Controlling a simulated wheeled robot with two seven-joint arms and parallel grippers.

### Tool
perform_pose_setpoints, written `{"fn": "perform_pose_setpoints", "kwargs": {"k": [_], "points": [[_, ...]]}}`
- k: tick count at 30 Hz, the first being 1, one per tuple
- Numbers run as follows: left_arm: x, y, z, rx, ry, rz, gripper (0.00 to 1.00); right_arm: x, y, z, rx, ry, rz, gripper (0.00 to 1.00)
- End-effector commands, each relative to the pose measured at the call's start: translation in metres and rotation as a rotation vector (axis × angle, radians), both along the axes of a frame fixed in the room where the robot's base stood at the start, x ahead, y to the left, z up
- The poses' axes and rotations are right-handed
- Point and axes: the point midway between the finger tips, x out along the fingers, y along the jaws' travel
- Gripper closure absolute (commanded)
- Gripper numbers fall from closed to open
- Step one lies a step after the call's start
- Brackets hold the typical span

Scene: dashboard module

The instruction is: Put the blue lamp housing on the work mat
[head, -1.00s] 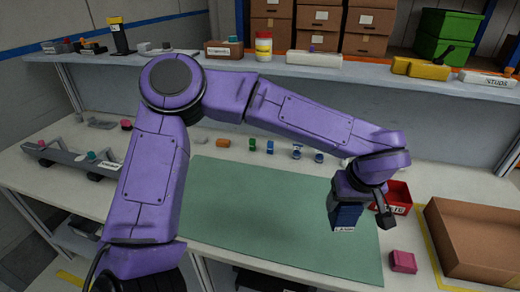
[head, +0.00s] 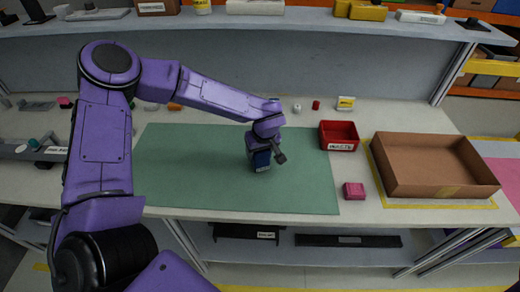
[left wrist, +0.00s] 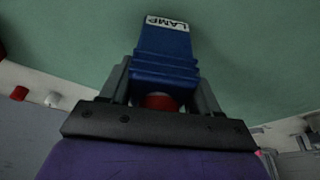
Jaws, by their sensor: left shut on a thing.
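The blue lamp housing (head: 262,160) is held in my left gripper (head: 259,148), over the right half of the green work mat (head: 200,185). In the left wrist view the lamp housing (left wrist: 164,60) sits between the two fingers, with a white LAMP label facing the camera and a red part near the palm. The left gripper (left wrist: 160,85) is shut on it. The mat (left wrist: 245,50) fills the background there. I cannot tell whether the housing's lower end touches the mat. My right gripper is not in view.
A red tray (head: 339,136) and a pink block (head: 354,190) lie right of the mat. A large open cardboard box (head: 432,166) stands further right. Small parts, including a red one (head: 316,105), are behind the mat. The left half of the mat is clear beyond my arm.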

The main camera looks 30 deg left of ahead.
Motion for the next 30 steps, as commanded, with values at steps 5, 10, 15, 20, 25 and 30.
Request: {"fn": "perform_pose_setpoints", "kwargs": {"k": [5, 10, 15, 20, 25, 30], "points": [[0.001, 0.0, -0.002, 0.0, -0.003, 0.0, 0.73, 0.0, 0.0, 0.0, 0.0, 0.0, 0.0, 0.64], [0.001, -0.001, -0.004, 0.0, -0.002, 0.0, 0.73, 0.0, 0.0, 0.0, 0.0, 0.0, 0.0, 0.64], [0.001, -0.001, -0.005, 0.0, -0.002, 0.0, 0.13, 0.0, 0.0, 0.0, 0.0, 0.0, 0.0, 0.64], [0.001, -0.001, -0.005, 0.0, -0.002, 0.0, 0.13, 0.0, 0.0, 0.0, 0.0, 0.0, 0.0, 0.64], [0.0, -0.002, 0.004, -0.001, -0.004, -0.001, 0.13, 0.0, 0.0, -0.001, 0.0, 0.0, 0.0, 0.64], [-0.006, -0.012, 0.041, -0.001, -0.009, -0.001, 0.13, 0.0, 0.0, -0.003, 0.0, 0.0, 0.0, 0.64]]}}
